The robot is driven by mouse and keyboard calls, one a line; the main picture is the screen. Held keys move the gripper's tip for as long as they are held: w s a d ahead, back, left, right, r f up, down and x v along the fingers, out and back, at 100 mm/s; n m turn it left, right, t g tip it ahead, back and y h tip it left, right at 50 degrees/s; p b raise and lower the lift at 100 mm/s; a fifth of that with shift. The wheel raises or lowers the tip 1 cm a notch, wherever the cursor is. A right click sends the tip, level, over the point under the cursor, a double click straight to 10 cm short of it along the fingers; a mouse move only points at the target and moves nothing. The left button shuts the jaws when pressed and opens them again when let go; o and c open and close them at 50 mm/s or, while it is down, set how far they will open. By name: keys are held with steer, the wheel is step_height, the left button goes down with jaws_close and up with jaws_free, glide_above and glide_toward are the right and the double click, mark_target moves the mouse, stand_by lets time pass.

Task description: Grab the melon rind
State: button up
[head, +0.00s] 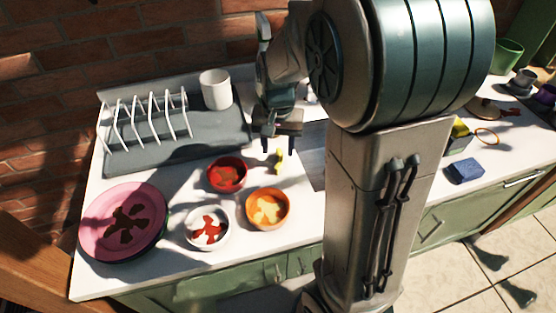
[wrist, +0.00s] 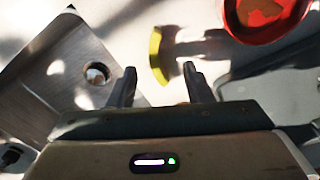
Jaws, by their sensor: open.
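The melon rind is a small yellow, curved piece (head: 280,160) on the white counter, right of the red bowl. In the wrist view the melon rind (wrist: 157,56) lies just beyond my fingertips, nearer the left finger. My gripper (head: 276,150) points down over the counter beside the rind. In the wrist view my gripper (wrist: 157,77) is open, with nothing between its fingers. I cannot tell its exact height above the counter.
A red bowl (head: 227,187), an orange bowl (head: 285,222) and a white bowl (head: 190,238) stand near. A pink plate (head: 91,237) lies at left. A dish rack (head: 127,133) and white cup (head: 215,89) stand behind. A metal sink (wrist: 50,83) is left of the rind in the wrist view.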

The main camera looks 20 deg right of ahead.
mark_target(279, 158)
step_height(279, 158, down, 4)
steer(key=shift+s+f, duration=0.1)
jaws_close()
steer(key=shift+d, duration=0.1)
